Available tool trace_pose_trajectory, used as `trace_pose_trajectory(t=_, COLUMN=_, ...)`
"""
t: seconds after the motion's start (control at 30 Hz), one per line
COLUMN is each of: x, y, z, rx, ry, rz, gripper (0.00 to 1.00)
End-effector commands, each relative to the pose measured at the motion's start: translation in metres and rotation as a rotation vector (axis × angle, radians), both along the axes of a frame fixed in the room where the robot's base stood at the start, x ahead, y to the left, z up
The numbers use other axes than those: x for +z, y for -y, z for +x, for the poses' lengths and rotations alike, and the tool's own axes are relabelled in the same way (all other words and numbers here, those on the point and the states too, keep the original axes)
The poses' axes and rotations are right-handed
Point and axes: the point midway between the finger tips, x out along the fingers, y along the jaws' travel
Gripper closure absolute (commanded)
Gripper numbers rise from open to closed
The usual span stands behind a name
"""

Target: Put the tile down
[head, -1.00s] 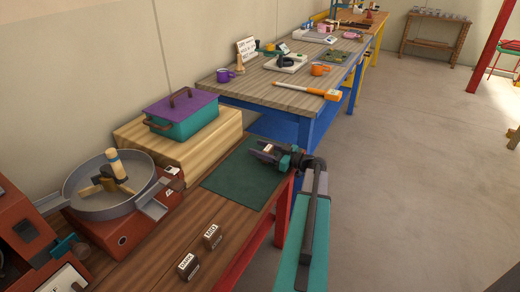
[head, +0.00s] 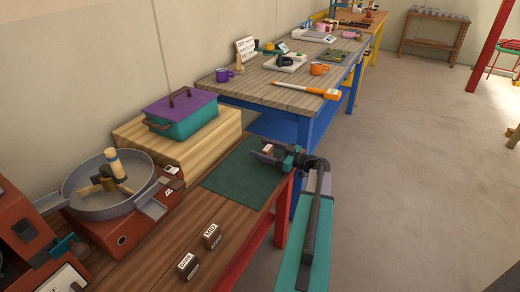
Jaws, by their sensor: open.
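My gripper (head: 266,153) is open over the far right part of the dark green mat (head: 232,181). A small brown tile with a pale face (head: 268,149) shows between its spread fingers. The tile appears to stand on the mat, but its lower part is hidden by the near finger. I cannot tell whether either finger touches it. Two similar tiles, one marked MID (head: 212,236) and one marked DARK (head: 187,265), stand on the brown wooden bench at the front.
A teal box with a purple lid (head: 182,112) stands on a light wooden block (head: 215,140) behind the mat. A red machine with a round grey pan (head: 135,205) is at the left. A blue-legged table (head: 306,132) stands beyond. Most of the mat is clear.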

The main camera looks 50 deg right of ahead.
Motion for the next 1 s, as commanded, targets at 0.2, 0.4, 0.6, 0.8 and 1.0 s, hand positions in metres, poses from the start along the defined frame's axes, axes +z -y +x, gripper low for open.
trace_pose_trajectory(t=0.2, x=0.000, y=0.008, z=-0.032, rx=-0.004, ry=0.000, rz=0.000, gripper=0.35)
trace_pose_trajectory(t=0.4, x=0.000, y=0.015, z=-0.062, rx=-0.002, ry=-0.001, rz=0.000, gripper=0.35)
trace_pose_trajectory(t=0.6, x=0.000, y=0.022, z=-0.086, rx=-0.002, ry=0.000, rz=0.000, gripper=0.35)
trace_pose_trajectory(t=0.8, x=0.000, y=0.024, z=-0.099, rx=0.000, ry=0.000, rz=0.000, gripper=0.35)
trace_pose_trajectory(t=1.0, x=0.000, y=0.025, z=-0.101, rx=0.000, ry=-0.001, rz=0.000, gripper=0.35)
